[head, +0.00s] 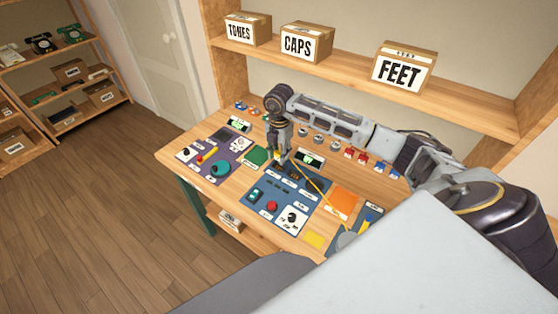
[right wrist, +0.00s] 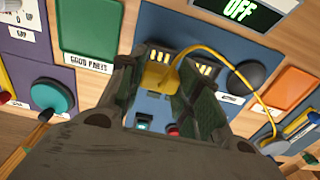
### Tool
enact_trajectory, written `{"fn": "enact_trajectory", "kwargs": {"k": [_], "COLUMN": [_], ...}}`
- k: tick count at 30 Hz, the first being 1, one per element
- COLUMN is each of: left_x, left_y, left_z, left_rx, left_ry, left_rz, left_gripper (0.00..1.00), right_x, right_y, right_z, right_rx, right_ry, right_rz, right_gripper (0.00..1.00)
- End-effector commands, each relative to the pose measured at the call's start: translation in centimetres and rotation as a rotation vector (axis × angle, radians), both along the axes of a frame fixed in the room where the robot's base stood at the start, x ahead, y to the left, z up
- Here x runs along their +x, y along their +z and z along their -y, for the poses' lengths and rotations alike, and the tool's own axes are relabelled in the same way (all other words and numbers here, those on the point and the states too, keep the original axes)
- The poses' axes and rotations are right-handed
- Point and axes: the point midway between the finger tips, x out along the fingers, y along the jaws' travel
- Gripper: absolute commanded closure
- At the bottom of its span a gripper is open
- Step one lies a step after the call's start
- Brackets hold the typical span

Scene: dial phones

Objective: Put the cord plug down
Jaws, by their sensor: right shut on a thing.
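The yellow cord plug (right wrist: 158,77) is between the fingers of my right gripper (right wrist: 158,108), which is shut on it. In the head view the right gripper (head: 282,160) points down over the top edge of the blue panel (head: 262,206). The plug is over dark sockets with yellow stripes (right wrist: 204,69); I cannot tell whether it touches them. Its yellow cord (right wrist: 225,66) arches up and runs right to a grey round piece (right wrist: 273,146), also in the head view (head: 347,241). My left gripper is not in view.
A purple panel (head: 207,160) with a teal knob lies left of the blue panel. A green pad (right wrist: 88,30) and an orange pad (right wrist: 292,88) flank it. A small display (right wrist: 242,10) reads OFF. A shelf with boxes (head: 299,42) stands behind the workbench (head: 176,150).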

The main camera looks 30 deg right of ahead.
Motion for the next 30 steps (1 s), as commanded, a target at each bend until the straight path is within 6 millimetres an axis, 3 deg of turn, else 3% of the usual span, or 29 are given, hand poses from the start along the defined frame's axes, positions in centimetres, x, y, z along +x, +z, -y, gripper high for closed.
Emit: {"fn": "enact_trajectory", "kwargs": {"k": [12,24,30], "left_x": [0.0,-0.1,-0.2], "left_y": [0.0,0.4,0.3], "left_z": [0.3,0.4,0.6], "left_rx": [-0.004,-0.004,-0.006], "left_ry": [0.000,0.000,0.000], "left_rz": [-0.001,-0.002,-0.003], "left_gripper": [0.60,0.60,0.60], "right_x": [0.0,0.0,0.0], "right_y": [-0.4,-3.8,-4.0], "right_z": [0.0,0.0,0.0], "right_rx": [0.001,0.001,0.000], "right_ry": [0.000,-0.001,0.000], "right_rz": [0.000,0.000,0.001], "right_gripper": [0.89,0.89,0.89]}}
